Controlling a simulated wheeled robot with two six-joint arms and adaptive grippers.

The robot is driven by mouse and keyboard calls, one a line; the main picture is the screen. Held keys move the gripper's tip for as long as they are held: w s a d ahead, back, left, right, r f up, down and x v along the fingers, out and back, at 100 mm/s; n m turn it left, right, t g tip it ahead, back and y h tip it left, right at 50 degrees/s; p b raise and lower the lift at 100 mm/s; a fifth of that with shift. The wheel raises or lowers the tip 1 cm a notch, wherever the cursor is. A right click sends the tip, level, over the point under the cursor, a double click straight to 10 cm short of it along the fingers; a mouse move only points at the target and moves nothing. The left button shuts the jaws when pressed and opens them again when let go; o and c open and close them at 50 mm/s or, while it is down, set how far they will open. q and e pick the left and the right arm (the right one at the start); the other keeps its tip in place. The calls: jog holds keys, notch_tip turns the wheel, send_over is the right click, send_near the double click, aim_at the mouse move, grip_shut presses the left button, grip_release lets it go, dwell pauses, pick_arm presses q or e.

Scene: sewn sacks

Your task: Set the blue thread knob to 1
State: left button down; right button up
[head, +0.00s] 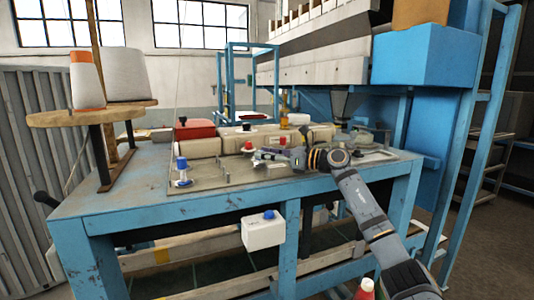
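A blue knob (182,163) stands upright on a small pale base at the left end of the sewing machine's plate. Another blue knob (269,214) sits on top of a white box on the table's front edge. I cannot tell which is the thread knob, and no numbers are readable. My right gripper (259,156) reaches leftward over the plate, near two red knobs (248,146) (282,142) and apart from both blue ones. Its fingers are too small to tell open from shut. My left gripper is not in view.
The blue worktable (150,206) carries the pale machine (205,146) and a red box (195,129). A wooden spool stand (70,117) holds thread cones (125,74) at the left. A blue shelf frame (480,130) stands at the right. The table's front left corner is clear.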

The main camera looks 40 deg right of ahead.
grip_shut()
jog(key=shift+f+m+h, duration=0.15)
jog(key=shift+m+h, duration=0.25)
jog(key=shift+h, duration=0.2)
jog(key=shift+s+a+m+t+h, duration=0.1)
jog(key=shift+a+m+t+h, duration=0.25)
jog(key=shift+t+h, duration=0.3)
jog(key=shift+r+m+h+p, duration=0.25)
jog(key=shift+m+h+p, duration=0.25)
jog(key=shift+m+h, duration=0.05)
jog(key=shift+a+f+m+t+h+p, duration=0.15)
jog(key=shift+m+t+h+p, duration=0.4)
jog(key=shift+m+h, duration=0.6)
jog(key=shift+h, duration=0.35)
jog(key=shift+o, duration=1.8)
grip_release()
